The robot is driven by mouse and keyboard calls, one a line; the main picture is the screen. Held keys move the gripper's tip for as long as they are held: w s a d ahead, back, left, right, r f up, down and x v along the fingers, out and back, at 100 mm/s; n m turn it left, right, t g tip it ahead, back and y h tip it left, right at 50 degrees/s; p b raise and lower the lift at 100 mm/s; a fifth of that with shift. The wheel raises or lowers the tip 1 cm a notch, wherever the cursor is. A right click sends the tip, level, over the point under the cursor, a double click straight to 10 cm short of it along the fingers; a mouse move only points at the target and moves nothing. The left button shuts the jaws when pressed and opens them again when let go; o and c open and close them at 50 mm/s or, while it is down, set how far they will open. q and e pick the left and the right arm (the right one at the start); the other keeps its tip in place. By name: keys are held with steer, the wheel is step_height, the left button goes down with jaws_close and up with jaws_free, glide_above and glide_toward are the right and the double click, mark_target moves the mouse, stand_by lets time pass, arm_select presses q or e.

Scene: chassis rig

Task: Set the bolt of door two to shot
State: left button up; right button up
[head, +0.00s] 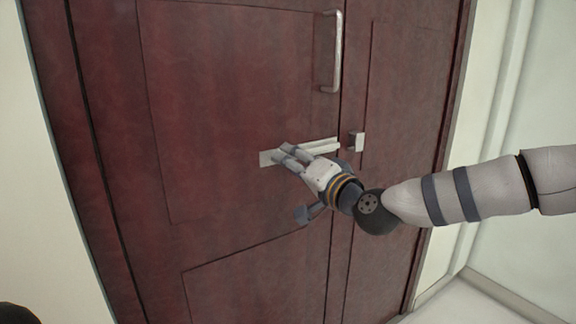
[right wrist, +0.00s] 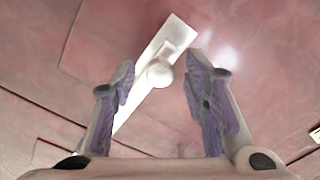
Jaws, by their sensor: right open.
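The door (head: 230,90) is dark red wood and looks closed. Its bolt (head: 322,146) is a pale bar on a light metal plate (head: 267,159). The bar's visible right end seems to stop short of the small metal keeper (head: 358,142), with a narrow gap. My right gripper (head: 285,153) is at the plate's left part and hides some of it. In the right wrist view, my right gripper (right wrist: 160,62) is open, with a round knob (right wrist: 160,74) between its fingers. I cannot tell whether they touch the knob. My left gripper is not in view.
A vertical metal pull handle (head: 337,50) stands out from the door above the bolt. A door frame (head: 455,80) and pale walls (head: 500,90) lie to the right. The door surface around the bolt is mostly flat panels.

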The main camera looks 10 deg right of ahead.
steer(key=shift+x, duration=0.85)
steer(key=shift+c, duration=0.3)
